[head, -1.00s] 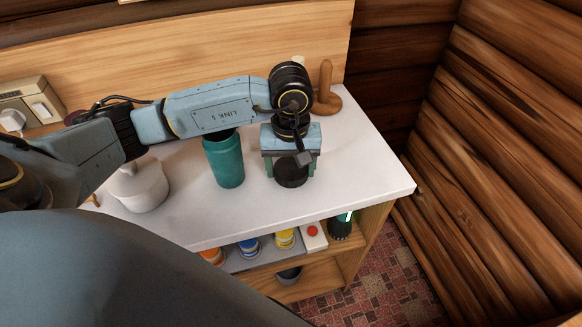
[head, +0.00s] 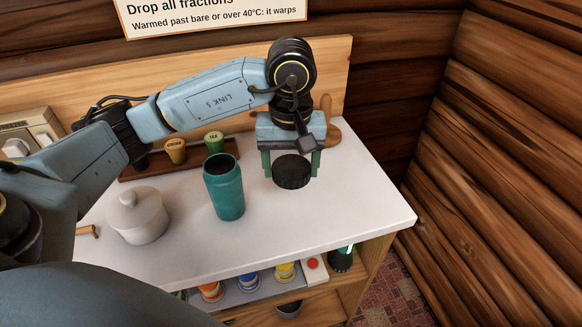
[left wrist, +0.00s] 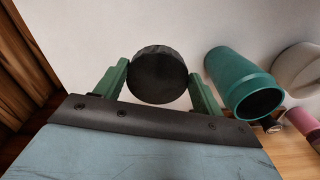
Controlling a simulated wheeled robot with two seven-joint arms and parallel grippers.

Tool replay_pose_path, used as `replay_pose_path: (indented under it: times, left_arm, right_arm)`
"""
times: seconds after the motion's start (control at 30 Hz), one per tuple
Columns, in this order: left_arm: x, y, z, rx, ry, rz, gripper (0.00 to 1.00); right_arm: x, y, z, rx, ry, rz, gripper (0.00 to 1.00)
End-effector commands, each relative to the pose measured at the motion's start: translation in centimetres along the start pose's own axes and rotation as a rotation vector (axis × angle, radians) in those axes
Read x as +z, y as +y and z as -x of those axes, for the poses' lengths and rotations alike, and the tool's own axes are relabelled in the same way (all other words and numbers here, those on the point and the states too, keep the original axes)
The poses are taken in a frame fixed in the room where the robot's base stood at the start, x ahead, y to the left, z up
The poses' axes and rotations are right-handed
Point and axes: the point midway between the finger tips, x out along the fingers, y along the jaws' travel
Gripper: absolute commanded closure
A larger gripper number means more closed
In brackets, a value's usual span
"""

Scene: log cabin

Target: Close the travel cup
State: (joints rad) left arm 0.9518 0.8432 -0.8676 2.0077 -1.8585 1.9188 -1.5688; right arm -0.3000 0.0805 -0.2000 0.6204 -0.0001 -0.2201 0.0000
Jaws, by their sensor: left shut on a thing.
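The teal travel cup (head: 224,190) stands upright on the white counter with its dark mouth open; it also shows in the left wrist view (left wrist: 235,75). My left gripper (head: 291,167) is shut on a round black lid (head: 292,173), with one green finger on each side of it. The lid is level and held above the counter, to the right of the cup and apart from it. In the left wrist view the lid (left wrist: 158,75) sits between the fingertips (left wrist: 160,78). My right gripper is not in view.
A lidded white pot (head: 138,217) stands left of the cup. A wooden rack with small labelled jars (head: 175,151) is behind it. A brown wooden object (head: 330,130) stands behind the gripper. The counter's front right (head: 350,215) is clear. Several coloured items sit on the shelf below.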

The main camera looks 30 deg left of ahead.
Motion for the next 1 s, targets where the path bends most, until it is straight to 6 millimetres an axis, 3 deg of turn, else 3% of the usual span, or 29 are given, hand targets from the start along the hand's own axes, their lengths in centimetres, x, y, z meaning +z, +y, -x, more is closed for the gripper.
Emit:
replay_pose_path:
  times: [0.23,0.6,0.93,1.0]
  left_arm:
    - [0.1,0.5,-0.2,0.001,-0.001,-0.046,0.53]
    - [0.7,4.6,-2.4,0.002,0.000,-0.547,0.53]
    - [0.7,4.9,-2.7,0.000,0.000,-0.605,0.53]
    - [0.7,4.9,-2.7,0.000,0.000,-0.604,0.53]
  right_arm:
    - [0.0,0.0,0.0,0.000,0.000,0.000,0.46]
    - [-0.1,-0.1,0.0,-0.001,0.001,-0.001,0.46]
    - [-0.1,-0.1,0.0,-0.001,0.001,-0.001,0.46]
    - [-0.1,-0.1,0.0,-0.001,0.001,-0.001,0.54]
